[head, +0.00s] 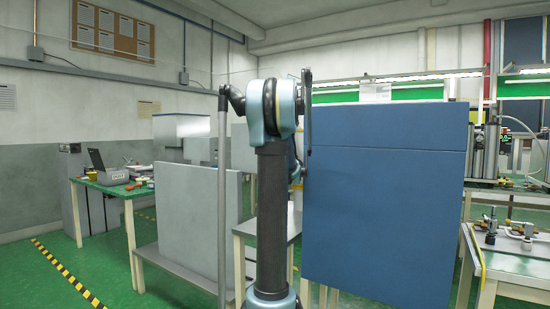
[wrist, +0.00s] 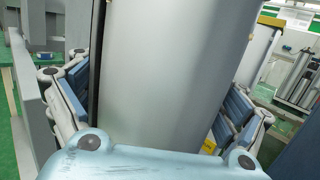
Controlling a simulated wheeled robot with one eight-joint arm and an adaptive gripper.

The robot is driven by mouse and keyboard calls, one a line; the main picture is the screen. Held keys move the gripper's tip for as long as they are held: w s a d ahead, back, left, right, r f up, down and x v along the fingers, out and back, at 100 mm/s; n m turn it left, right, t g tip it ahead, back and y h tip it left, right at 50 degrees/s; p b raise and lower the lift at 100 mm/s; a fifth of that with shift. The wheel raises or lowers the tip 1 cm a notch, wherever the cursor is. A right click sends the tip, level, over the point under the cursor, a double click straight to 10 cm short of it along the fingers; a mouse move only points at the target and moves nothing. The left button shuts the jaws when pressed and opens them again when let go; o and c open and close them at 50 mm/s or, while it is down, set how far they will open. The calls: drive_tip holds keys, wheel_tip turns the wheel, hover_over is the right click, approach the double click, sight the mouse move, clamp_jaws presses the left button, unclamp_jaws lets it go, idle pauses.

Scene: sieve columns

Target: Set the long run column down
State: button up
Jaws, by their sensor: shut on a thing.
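The long run column (wrist: 165,70) is a wide, smooth, silver-grey cylinder in the middle of the wrist view. It leans slightly in that picture, and both of its ends are out of sight. My gripper (wrist: 158,100) is shut on the column, with a jointed blue-grey finger on each side of it. The pale blue palm hides the column's near lower part. In the head view my arm stands upright in the middle, and I cannot make out the gripper or the column there. I cannot tell what is under the column.
A large blue panel (head: 385,210) blocks the view right of my arm. A grey panel (head: 200,225) stands at left. A green-topped table (head: 105,190) holds a laptop. A table at right (head: 515,262) carries metal fittings (head: 490,232). Another silver cylinder (wrist: 256,55) stands behind the right finger.

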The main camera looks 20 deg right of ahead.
drive_tip(key=o, duration=1.8)
